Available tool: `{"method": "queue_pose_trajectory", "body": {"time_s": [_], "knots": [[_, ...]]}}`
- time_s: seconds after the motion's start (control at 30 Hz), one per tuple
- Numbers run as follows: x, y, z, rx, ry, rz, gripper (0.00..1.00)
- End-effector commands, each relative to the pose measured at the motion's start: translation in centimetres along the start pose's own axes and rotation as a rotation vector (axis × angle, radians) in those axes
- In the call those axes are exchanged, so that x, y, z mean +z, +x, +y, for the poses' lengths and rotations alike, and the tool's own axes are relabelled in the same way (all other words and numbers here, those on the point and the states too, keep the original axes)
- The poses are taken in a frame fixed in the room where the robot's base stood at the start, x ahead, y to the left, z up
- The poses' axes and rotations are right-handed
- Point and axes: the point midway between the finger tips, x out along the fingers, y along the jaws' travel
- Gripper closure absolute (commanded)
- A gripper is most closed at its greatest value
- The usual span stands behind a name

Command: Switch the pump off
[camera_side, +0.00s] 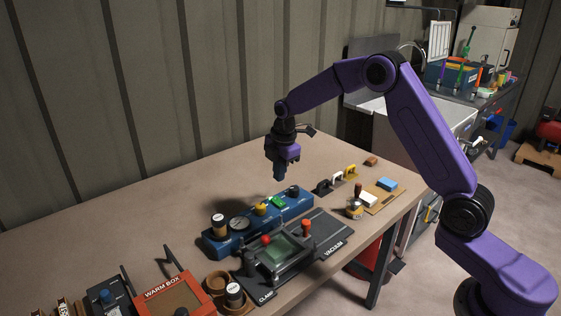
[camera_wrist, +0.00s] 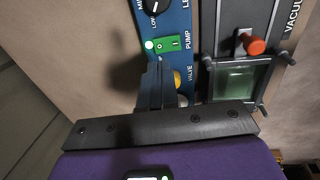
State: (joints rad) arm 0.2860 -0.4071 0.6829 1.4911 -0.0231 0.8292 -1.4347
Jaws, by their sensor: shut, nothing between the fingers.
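The pump switch (camera_wrist: 166,45) is a green rocker beside the printed word PUMP on a blue panel (camera_wrist: 181,22). A small pale round lamp sits at its left end in the wrist view. In the side view the green switch (camera_side: 278,202) shows on top of the blue panel (camera_side: 250,227). Which side of the rocker is pressed is too small to tell. My gripper (camera_side: 279,177) is shut and empty, pointing down above the panel. In the wrist view its fingertips (camera_wrist: 158,72) appear just below the switch, over the valve end, and I see no contact.
A yellow valve knob (camera_wrist: 177,79) is partly behind my fingers. A black dial (camera_wrist: 157,5) lies beyond the switch. A vacuum clamp unit with a greenish window (camera_side: 284,250) and red-orange knobs stands beside the panel. The table behind the panel is clear.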

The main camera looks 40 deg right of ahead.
Motion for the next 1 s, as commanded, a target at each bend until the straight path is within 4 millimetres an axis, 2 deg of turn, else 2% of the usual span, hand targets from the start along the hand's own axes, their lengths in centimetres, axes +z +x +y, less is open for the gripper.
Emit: {"method": "queue_pose_trajectory", "body": {"time_s": [0.03, 0.2, 0.4, 0.57, 1.0], "knots": [[0.0, 1.1, -0.1, -0.005, 0.0, -0.001, 1.0], [0.0, 4.1, -0.1, -0.003, -0.001, 0.0, 1.0], [-0.1, 6.4, 0.0, -0.002, -0.002, 0.0, 1.0], [0.0, 7.2, 0.0, 0.0, -0.001, 0.0, 1.0], [-0.1, 7.6, 0.1, -0.001, -0.001, 0.0, 1.0]]}}
